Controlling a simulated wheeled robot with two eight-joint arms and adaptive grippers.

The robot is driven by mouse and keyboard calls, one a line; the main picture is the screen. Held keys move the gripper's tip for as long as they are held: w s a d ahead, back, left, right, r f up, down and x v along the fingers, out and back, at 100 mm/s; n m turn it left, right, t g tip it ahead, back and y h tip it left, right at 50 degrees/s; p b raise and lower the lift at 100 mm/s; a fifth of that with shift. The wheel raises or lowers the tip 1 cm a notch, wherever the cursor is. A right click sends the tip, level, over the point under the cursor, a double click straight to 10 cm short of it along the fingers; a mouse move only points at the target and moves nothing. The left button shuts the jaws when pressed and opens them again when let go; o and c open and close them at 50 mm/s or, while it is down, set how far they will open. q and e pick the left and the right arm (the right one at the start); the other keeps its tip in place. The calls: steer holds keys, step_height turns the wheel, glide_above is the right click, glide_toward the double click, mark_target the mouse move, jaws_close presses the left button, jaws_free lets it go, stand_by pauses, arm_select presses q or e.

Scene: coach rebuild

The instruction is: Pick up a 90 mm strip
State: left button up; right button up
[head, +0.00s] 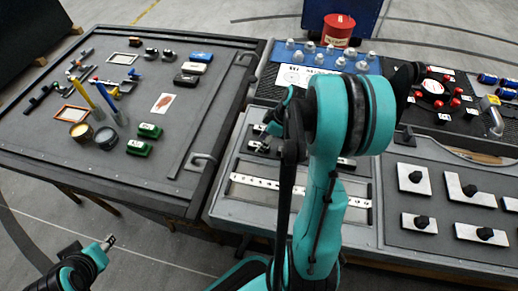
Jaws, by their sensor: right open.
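A long pale strip (255,183) with a row of dark marks lies in the grey tray (225,212) at the centre; my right arm crosses in front of its middle. Small dark and pale pieces (258,147) lie behind it in the same tray, partly hidden by my arm. I cannot tell which piece is the 90 mm strip. My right gripper (270,122) is over the back left part of this tray, open, with nothing visible in it. My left gripper (92,246) is low at the bottom left, over the floor, away from the trays; its jaws are unclear.
A dark board (150,190) at left carries tools, green blocks (150,131) and two round tins (106,137). A blue rack (310,52) of pale knobs and a red can (338,30) stand behind. White plates with black knobs (415,179) lie at right.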

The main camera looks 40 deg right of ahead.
steer(key=shift+b+x, duration=0.3)
steer(key=shift+x, duration=0.95)
steer(key=shift+r, duration=0.1)
jaws_close()
steer(key=shift+r, duration=0.1)
